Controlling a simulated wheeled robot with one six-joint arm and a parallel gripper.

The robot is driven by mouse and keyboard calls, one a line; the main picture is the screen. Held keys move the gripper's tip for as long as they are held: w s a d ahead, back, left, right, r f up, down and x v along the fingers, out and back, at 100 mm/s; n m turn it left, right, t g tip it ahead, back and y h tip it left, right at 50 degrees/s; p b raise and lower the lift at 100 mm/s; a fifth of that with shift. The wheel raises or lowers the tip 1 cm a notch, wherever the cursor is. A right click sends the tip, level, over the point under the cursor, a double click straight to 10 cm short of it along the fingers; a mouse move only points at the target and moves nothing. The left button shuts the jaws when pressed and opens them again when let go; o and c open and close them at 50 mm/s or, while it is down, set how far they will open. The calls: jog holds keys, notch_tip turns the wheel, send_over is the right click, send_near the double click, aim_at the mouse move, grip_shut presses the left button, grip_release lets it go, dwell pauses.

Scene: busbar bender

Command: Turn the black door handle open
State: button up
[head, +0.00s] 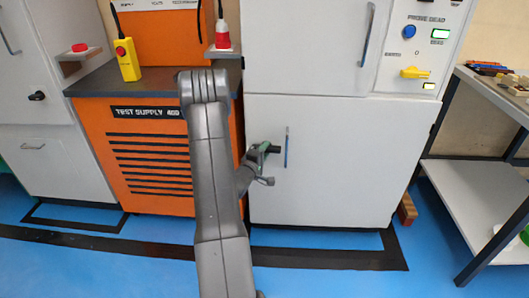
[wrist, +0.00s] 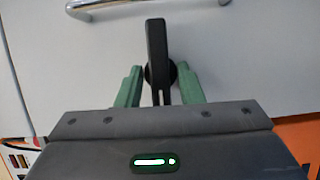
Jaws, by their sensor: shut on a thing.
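The black door handle (wrist: 156,45) is a straight lever on a pale grey cabinet door (head: 340,185). It points up in the wrist view, and its round base shows behind it. In the head view the handle (head: 274,149) sticks out to the right of my gripper, roughly level. My gripper (wrist: 160,70) has its green fingers on either side of the lever near its base and is shut on it. In the head view my gripper (head: 263,148) is at the left part of the door, and my arm hides some of it. The door looks closed.
A slim vertical pull bar (head: 287,147) is just right of the handle. An orange test supply unit (head: 150,165) stands at left, beside another cabinet with a black knob (head: 37,96). A shelf rack (head: 480,190) stands at right. Blue floor in front is clear.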

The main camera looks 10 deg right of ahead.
jog(key=m+y, duration=0.2)
jog(key=m, duration=0.2)
jog(key=m+g+y+b, duration=0.1)
jog(key=m+y, duration=0.1)
jog(key=m, duration=0.2)
jog(key=shift+d+r, duration=0.1)
jog(key=shift+d, duration=0.05)
jog(key=shift+m+y+b, duration=0.3)
jog(key=shift+m+b, duration=0.1)
jog(key=shift+m, duration=0.1)
grip_shut()
jog(key=m+y+b, duration=0.2)
jog(key=m+b, duration=0.1)
jog(key=b, duration=0.3)
jog(key=shift+d+b, duration=0.1)
jog(key=shift+b, duration=0.2)
jog(key=shift+m+y+b, duration=0.3)
jog(key=shift+m+b, duration=0.1)
jog(key=shift+b, duration=0.75)
jog(key=shift+r, duration=0.15)
jog(key=shift+r+m+b, duration=0.15)
jog(key=shift+m+b, duration=0.15)
jog(key=shift+b, duration=0.2)
